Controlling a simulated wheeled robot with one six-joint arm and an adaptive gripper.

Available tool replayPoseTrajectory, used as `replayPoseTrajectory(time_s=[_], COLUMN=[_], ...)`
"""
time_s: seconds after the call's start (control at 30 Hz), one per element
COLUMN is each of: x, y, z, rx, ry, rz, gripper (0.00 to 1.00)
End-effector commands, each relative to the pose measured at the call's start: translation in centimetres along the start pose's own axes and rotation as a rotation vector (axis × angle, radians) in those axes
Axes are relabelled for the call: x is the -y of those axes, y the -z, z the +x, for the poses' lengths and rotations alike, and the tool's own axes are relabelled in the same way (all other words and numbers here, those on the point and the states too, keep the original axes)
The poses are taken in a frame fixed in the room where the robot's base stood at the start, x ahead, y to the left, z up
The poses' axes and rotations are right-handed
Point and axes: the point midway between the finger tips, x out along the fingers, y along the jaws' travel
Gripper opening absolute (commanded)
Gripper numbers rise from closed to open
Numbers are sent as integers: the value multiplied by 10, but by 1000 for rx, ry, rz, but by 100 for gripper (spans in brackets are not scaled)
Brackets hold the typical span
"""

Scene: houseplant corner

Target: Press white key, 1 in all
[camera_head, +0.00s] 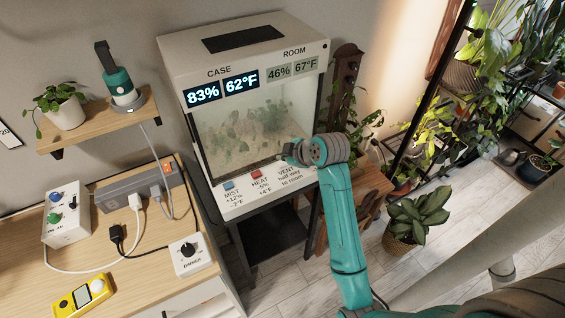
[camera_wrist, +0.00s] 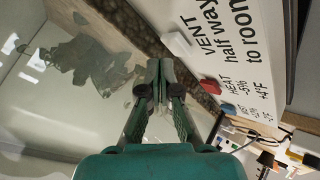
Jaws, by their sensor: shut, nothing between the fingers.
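The white case (camera_head: 245,110) has a row of keys along its front ledge. The blue key (camera_head: 229,186) is labelled MIST and the red key (camera_head: 257,174) is labelled HEAT. The VENT label (camera_head: 288,171) is at the right end of the row; its white key is not clearly visible behind my gripper (camera_head: 289,152). In the wrist view, my gripper (camera_wrist: 160,72) is shut and empty, in front of the case glass and beside the ledge. The red key (camera_wrist: 210,86) and blue key (camera_wrist: 228,109) show to its right. I cannot tell whether the fingertips touch anything.
The case displays (camera_head: 222,88) read 83% and 62°F for CASE, 46% and 67°F for ROOM. Left is a wooden desk (camera_head: 110,270) with a power strip (camera_head: 140,192), a dimmer (camera_head: 190,254) and cables. A potted plant (camera_head: 418,216) stands on the floor at right.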

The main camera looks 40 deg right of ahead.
Motion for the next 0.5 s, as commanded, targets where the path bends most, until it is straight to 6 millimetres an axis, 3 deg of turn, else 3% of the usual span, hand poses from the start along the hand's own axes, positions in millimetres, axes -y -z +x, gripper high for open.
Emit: replayPoseTrajectory(time_s=[0.5], x=[4], y=[-4], z=[6], rx=[0], ry=[-1], rz=[0], gripper=[0])
